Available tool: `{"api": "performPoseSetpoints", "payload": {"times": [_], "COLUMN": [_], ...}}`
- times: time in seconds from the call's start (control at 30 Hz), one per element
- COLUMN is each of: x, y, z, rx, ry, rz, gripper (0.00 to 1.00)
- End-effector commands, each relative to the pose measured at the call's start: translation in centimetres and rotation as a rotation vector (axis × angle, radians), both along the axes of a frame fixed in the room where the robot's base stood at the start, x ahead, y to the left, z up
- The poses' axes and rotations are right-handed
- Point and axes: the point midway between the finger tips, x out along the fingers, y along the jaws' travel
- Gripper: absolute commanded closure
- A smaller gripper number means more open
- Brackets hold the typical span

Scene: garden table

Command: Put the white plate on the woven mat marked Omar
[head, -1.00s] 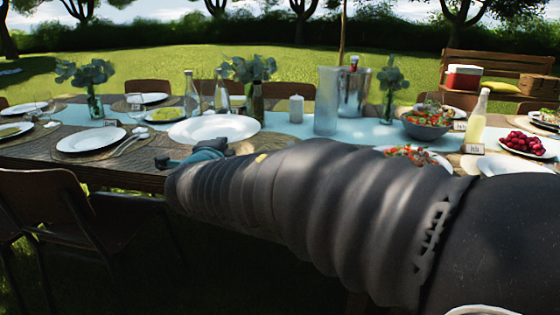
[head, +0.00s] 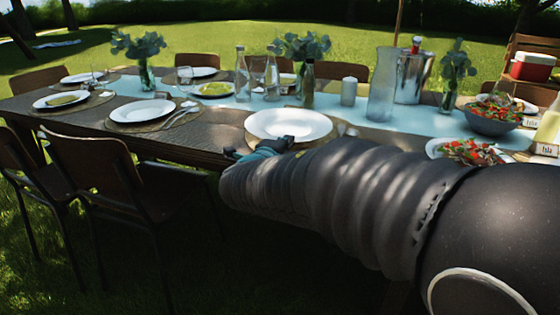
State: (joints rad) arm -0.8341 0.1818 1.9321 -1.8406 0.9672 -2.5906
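The large white plate (head: 290,124) is at the near edge of the table, in the middle of the head view. My gripper (head: 259,150) is at its near left rim, and its dark fingers with a teal part show there. The plate keeps its place against the gripper as both move, so the gripper appears shut on the rim. The contact itself is partly hidden. No card marked Omar is readable.
Other white plates (head: 142,111) sit on mats at left. Bottles, a candle (head: 348,91), a pitcher (head: 382,85) and a metal bucket (head: 413,76) stand behind the plate. A salad bowl (head: 492,118) and a food plate (head: 466,152) are at right. Chairs (head: 106,180) stand at the near left.

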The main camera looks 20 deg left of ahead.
Motion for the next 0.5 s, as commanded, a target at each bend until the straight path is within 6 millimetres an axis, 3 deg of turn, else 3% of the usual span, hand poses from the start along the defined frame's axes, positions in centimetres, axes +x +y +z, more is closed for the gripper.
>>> {"api": "performPoseSetpoints", "payload": {"times": [0.2, 0.37, 0.5], "x": [-0.3, -0.3, -0.3], "y": [1.9, 1.9, 1.9], "z": [-0.9, -1.8, -3.8], "rx": [0.002, 0.001, -0.002], "ry": [-0.003, -0.003, -0.002], "rz": [0.0, -0.001, -0.002], "gripper": [1.0, 1.0, 1.0]}}
